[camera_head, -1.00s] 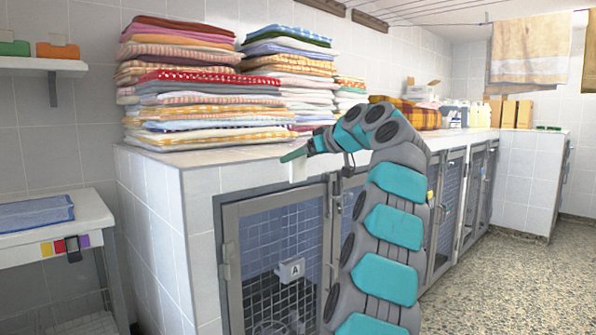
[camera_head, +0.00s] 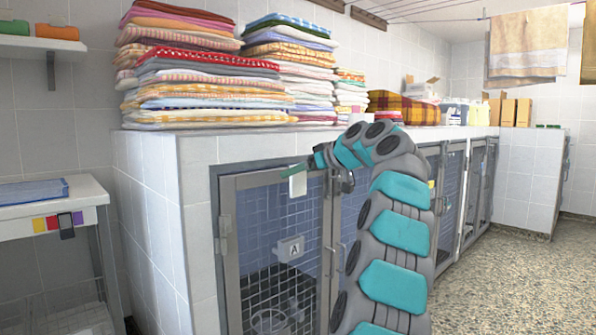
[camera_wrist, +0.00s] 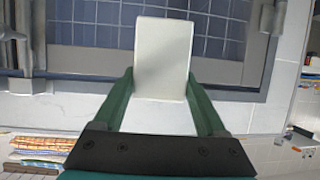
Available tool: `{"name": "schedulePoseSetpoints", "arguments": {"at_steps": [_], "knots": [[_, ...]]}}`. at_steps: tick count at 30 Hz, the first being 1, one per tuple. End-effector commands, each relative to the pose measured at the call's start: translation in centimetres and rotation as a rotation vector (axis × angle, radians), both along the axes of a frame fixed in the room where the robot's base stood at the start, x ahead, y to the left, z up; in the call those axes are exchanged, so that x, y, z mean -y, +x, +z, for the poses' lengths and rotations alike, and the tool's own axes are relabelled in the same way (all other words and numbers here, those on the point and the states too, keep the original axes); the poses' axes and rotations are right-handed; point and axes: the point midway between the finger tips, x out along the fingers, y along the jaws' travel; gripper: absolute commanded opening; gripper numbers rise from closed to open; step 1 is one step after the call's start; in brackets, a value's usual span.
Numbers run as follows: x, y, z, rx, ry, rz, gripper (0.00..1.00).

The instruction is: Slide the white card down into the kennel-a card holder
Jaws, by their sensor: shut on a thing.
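My gripper (camera_head: 296,169) is shut on the white card (camera_head: 298,184), which hangs below the fingers in front of the upper part of the kennel-a door. In the wrist view the card (camera_wrist: 162,58) sits between the two green fingers (camera_wrist: 162,95). The kennel-a card holder (camera_head: 291,249), marked "A", is mounted on the door's wire mesh. It is lower than the card and apart from it, almost straight below in the head view. The holder is not clear in the wrist view.
The kennel door's grey metal frame (camera_head: 228,260) surrounds the mesh. Above it is a white tiled counter (camera_head: 215,146) with stacked folded towels (camera_head: 205,85). A side table (camera_head: 85,196) with a blue cloth stands at the left. The speckled floor at the right is open.

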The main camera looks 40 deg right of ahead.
Motion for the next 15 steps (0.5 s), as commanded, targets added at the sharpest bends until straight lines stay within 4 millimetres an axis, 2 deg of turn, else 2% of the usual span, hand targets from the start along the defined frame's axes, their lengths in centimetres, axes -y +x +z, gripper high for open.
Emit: {"name": "schedulePoseSetpoints", "arguments": {"at_steps": [2, 15], "knots": [[-0.01, -0.01, -0.48, 0.0, 0.0, 0.0, 0.2], [0.03, 0.22, -0.24, 0.005, 0.003, -0.003, 0.2]]}}
